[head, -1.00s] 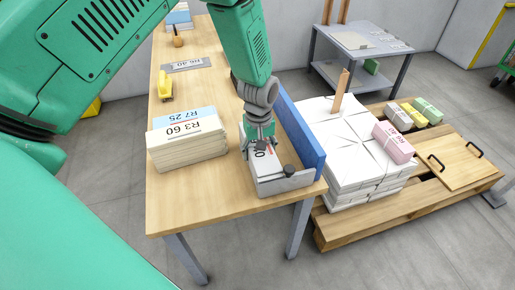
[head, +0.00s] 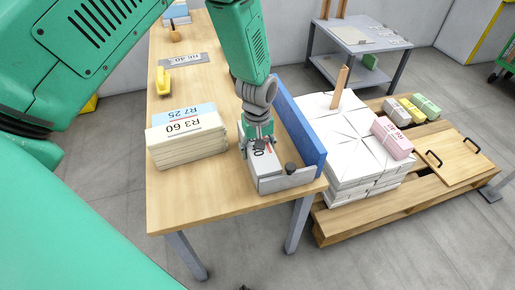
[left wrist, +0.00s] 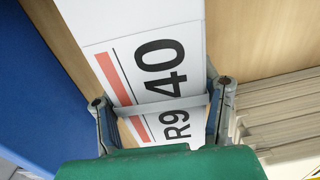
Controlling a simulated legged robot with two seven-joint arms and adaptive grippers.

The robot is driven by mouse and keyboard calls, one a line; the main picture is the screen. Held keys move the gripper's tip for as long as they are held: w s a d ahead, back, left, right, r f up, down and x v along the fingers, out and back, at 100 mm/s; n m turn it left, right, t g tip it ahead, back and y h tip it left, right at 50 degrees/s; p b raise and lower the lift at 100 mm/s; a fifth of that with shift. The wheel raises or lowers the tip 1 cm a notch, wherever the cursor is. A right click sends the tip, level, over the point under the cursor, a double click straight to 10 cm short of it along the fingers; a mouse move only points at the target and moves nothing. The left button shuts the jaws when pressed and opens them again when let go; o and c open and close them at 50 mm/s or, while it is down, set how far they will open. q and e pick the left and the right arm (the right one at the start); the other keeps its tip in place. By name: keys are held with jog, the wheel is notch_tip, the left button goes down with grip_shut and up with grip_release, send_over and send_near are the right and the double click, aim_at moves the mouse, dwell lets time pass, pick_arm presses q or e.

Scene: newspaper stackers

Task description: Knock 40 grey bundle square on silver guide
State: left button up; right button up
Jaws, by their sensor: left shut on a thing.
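The bundle marked 40 (head: 265,168) lies at the near right corner of the wooden table, a pale block with a white label. In the left wrist view its label (left wrist: 150,60) reads R9 40, with a red stripe and a grey band across it. My left gripper (head: 258,146) points down and is shut on the bundle's sides; its fingers (left wrist: 161,108) show on both sides. The silver guide (head: 299,178) is a low metal corner at the bundle's near end, with a dark knob. I cannot tell whether bundle and guide touch. My right gripper is not in view.
A blue fence (head: 299,130) runs along the table's right edge. A stack marked R3 60 (head: 187,145) stands left of the bundle. A yellow tool (head: 163,82) lies farther back. A pallet (head: 340,232) with white stacks and a pink bundle (head: 392,138) stands right.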

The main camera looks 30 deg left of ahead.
pick_arm(q)
jog(key=shift+s, duration=0.1)
jog(key=shift+w+a, duration=0.7)
jog(key=shift+w, duration=0.05)
jog(key=shift+w+a, duration=0.4)
jog(key=shift+a, duration=0.25)
jog(key=shift+r, duration=0.15)
jog(key=shift+d+r+p, duration=0.1)
jog(key=shift+r+p, duration=0.05)
jog(key=shift+p, duration=0.3)
jog(key=shift+r+p, duration=2.4)
jog(key=shift+r, duration=0.35)
